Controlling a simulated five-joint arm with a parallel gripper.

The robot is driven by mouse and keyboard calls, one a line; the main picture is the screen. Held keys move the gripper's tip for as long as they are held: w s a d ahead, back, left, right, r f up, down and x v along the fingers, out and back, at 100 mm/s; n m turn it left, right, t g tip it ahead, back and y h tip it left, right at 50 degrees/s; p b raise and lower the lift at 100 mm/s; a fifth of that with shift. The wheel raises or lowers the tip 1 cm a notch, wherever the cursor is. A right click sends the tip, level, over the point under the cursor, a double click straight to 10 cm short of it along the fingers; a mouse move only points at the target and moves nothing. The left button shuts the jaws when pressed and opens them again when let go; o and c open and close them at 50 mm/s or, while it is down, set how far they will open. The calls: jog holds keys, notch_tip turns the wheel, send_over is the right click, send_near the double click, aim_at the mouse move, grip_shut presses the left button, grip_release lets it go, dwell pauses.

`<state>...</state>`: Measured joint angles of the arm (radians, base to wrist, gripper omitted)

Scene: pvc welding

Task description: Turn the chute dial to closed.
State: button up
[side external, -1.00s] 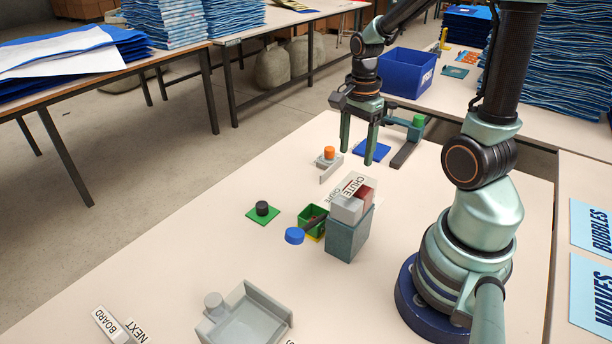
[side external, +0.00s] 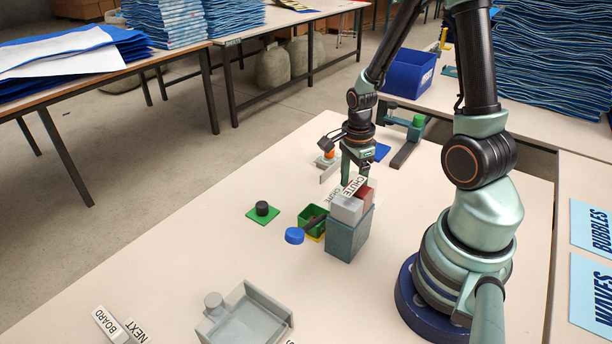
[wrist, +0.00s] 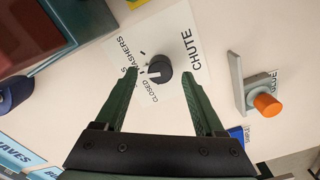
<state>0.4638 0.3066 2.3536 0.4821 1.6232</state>
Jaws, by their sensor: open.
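The chute dial (wrist: 159,69) is a black round knob with a white mark on its left side. It sits on a white plate (wrist: 178,35) lettered CHUTE, CLOSED and WASHERS, with small tick marks left of the knob. I cannot tell exactly which tick the mark meets. My gripper (wrist: 159,73) is open, with one green finger on each side of the knob and visible gaps between. In the side view my gripper (side external: 354,173) points down behind the grey box, where the dial is hidden.
A grey box (side external: 346,238) with light and red blocks on top stands close in front of my gripper. A green bin (side external: 312,220) is beside it. A bracket with an orange knob (wrist: 267,104) stands right of the plate in the wrist view.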

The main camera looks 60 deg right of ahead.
jog(key=shift+f, duration=1.05)
grip_shut()
jog(key=shift+n, duration=2.9)
grip_release()
